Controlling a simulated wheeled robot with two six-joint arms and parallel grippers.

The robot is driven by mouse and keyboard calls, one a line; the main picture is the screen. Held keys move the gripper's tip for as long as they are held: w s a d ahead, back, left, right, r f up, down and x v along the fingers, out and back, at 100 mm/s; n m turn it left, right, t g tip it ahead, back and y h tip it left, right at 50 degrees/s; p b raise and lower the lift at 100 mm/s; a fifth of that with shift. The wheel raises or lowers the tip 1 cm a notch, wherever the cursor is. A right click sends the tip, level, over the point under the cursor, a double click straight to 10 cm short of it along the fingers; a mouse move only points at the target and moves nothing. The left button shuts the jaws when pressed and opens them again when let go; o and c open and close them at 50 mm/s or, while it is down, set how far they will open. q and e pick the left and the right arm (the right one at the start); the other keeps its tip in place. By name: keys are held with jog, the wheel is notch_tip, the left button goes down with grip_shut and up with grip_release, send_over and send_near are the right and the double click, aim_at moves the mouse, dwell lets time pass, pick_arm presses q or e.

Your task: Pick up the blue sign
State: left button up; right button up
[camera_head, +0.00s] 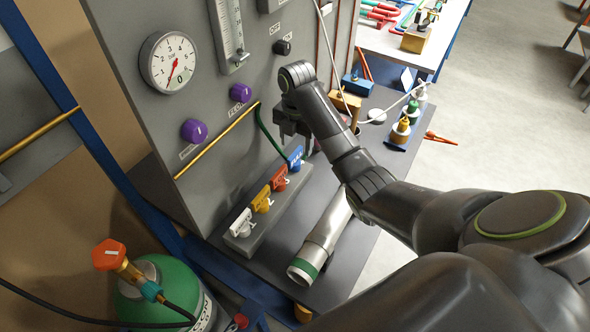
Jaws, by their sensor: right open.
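The blue sign (295,157) is a small tag with white lettering. It stands at the far end of a row of tags on a grey strip at the foot of the grey panel. My right arm reaches in from the right, and my right gripper (290,127) points down just above and behind the blue sign. The jaws are open, with nothing seen between them; the fingers are dark and partly hidden by the wrist. The gripper appears apart from the sign, though the exact gap is hard to tell. My left gripper is out of view.
Orange (278,178), yellow (262,199) and white (241,222) tags stand in the same row. A metal cylinder (322,240) lies beside them under my forearm. The panel (160,110), with a gauge (168,63) and purple knobs, rises close on the left. Small fittings (401,130) stand beyond.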

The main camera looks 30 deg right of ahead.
aim_at(295, 160)
notch_tip(295, 160, down, 3)
jog(key=shift+r+b, duration=0.2)
jog(key=shift+b, duration=0.45)
jog(key=shift+f, duration=0.2)
notch_tip(295, 160, down, 3)
jog(key=shift+w+a+f+p, duration=0.15)
jog(key=shift+f+p, duration=0.05)
jog(key=shift+p, duration=0.55)
jog(key=shift+f, duration=0.65)
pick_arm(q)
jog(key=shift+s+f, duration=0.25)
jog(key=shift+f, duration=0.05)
pick_arm(e)
jog(key=c, duration=1.1)
